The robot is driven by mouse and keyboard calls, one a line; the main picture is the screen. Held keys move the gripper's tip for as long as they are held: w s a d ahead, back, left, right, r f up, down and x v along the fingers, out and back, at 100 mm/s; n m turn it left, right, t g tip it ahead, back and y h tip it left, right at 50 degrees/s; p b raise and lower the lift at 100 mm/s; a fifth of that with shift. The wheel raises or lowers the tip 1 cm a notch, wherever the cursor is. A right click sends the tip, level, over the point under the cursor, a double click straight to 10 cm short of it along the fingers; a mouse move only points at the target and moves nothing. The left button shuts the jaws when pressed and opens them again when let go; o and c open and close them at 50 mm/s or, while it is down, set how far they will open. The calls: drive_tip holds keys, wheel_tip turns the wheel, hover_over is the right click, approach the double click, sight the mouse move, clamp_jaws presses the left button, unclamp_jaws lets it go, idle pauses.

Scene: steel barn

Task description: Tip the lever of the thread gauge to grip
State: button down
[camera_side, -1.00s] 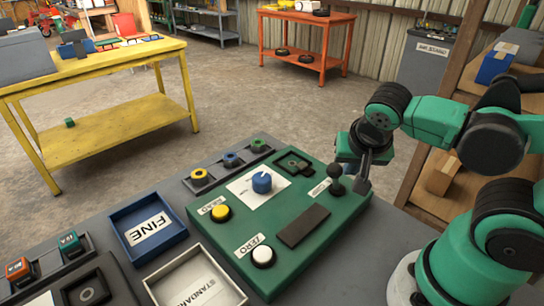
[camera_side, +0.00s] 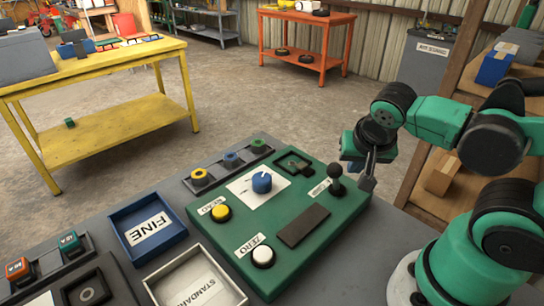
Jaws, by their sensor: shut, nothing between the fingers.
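The thread gauge is a green panel (camera_side: 225,237) on the grey bench. Its lever, a short black stick with a round knob (camera_side: 335,171), stands near the panel's right edge beside a small white label (camera_side: 319,188). The lever looks close to upright. My gripper (camera_side: 368,181) is just right of the lever, pointing down, with its fingers together and nothing in them. A small gap shows between the knob and the fingers. The panel also carries a blue dial (camera_side: 262,182), a yellow button (camera_side: 221,213), a white button (camera_side: 262,256) and a dark flat pad (camera_side: 303,226).
A blue tray marked FINE (camera_side: 119,225) and a whitish tray marked STANDARD (camera_side: 237,296) sit left of the panel. A rack with yellow, blue and green rings (camera_side: 230,160) lies behind it. Orange and green blocks stand at far left. A wooden shelf is at right.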

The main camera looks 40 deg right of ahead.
wheel_tip(320, 180, up, 11)
drive_tip(key=s+a, duration=0.1)
drive_tip(key=a, duration=0.1)
drive_tip(key=w+a+f+n+t+y, duration=0.3)
drive_tip(key=w+f+n, duration=0.3)
drive_tip(key=n, duration=0.4)
drive_tip(key=shift+w+a+f+t+y, duration=0.2)
drive_tip(key=shift+f+t+y, duration=0.1)
drive_tip(key=shift+f+y, duration=0.4)
